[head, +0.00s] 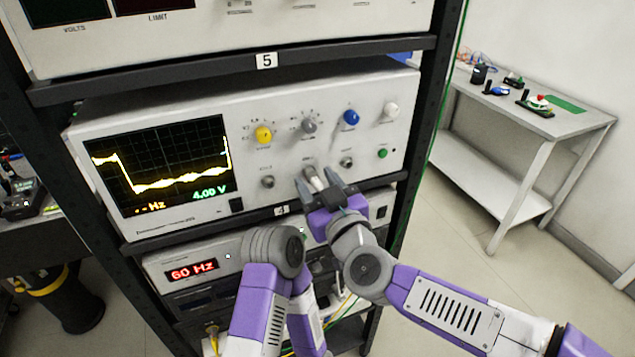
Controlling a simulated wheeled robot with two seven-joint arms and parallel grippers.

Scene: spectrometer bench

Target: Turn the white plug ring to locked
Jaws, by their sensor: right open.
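A whitish plug with its ring (315,181) sits at a socket low on the front of the oscilloscope-like instrument (290,160), below the grey knob. My right gripper (318,182) is open at this plug, with one finger on each side of it. I cannot tell whether the fingers touch the ring. The ring's turn position is too small to read. My left arm shows at the bottom middle, but its gripper is not visible.
The instrument has yellow, grey, blue and white knobs above the plug, and other sockets beside it. A rack shelf edge (150,247) runs just below. A lower unit reads 60 Hz (192,270). A side table (570,122) with small items stands right.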

